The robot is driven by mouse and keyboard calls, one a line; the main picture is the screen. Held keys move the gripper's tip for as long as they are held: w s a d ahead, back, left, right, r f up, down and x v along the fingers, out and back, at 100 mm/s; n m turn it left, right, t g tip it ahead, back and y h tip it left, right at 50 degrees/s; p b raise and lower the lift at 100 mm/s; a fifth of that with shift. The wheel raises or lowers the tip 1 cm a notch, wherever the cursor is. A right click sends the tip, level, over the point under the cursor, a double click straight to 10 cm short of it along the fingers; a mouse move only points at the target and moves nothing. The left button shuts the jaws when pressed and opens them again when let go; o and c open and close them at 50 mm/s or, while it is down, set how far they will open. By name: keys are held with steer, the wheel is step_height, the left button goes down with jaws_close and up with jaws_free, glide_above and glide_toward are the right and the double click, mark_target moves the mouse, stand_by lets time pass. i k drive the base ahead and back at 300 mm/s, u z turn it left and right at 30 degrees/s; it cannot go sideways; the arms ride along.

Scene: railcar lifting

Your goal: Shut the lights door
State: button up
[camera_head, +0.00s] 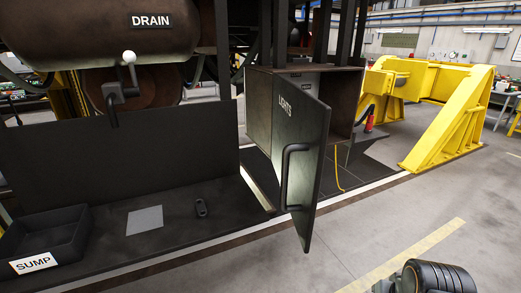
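The lights door (310,160) is a dark panel marked "LIGHTS" with a long black vertical handle (286,175) on its outer face. It stands open, swung out toward me from the left front edge of a brown box-like cabinet (320,72). Its free edge is the near, right-hand one. Part of the cabinet's inside shows to the right of the door, and the door hides the rest. A dark ridged rounded part of my arm shows at the bottom right, well apart from the door. My gripper's fingers are not in view.
At left are a tank marked "DRAIN" with a white-knobbed lever (129,58), a dark low panel (120,155) and a tray marked "SUMP" (35,264). A yellow frame (455,110) stands at the back right. The grey floor at right of the door is clear.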

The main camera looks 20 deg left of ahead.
mark_target(301, 122)
steer(key=u, duration=0.85)
steer(key=k, duration=1.25)
steer(key=u, duration=0.7)
steer(key=i, duration=0.7)
steer(key=u, duration=0.5)
steer(key=i, duration=0.7)
steer(key=z, duration=0.1)
